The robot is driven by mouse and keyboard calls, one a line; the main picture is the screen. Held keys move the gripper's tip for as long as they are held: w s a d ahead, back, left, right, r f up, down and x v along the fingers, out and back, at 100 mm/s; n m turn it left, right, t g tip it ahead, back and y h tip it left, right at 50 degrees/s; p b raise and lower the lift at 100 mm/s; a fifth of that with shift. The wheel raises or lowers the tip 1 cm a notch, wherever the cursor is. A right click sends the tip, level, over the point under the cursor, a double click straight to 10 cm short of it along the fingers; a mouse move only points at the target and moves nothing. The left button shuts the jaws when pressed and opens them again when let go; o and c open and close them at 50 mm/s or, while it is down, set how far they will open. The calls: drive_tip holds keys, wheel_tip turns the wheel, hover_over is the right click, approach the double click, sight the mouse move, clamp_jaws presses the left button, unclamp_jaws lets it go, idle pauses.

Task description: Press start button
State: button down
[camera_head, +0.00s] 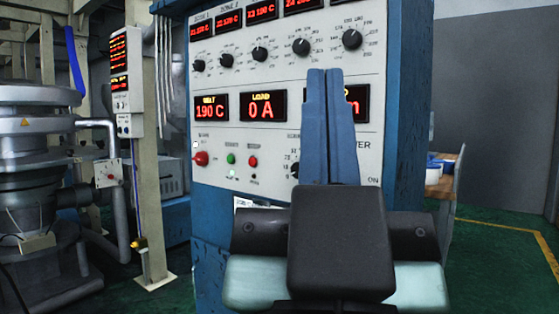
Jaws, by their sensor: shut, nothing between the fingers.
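A small green button (231,158) sits on the lower white control panel (222,134), left of my gripper. A small red button (252,162) is just right of it, and a larger red knob (201,158) is to its left. The small labels are too blurred to read, so I cannot confirm which is start. My gripper (325,73) points up in front of the panel, its two blue fingers shut together and empty. The fingertips appear above and right of the green button and hide part of the third display. I cannot tell their distance from the panel.
The panel is on a blue cabinet (401,100). Above the buttons are lit displays, including "190 C" (211,107) and "0 A" (263,106), and a row of black dials (259,54). A grey machine (38,165) and a post (148,170) stand left. Green floor shows right.

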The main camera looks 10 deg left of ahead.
idle(0.6)
wheel_tip(320, 180, up, 4)
drive_tip(key=p, duration=0.4)
drive_tip(key=shift+r, duration=0.2)
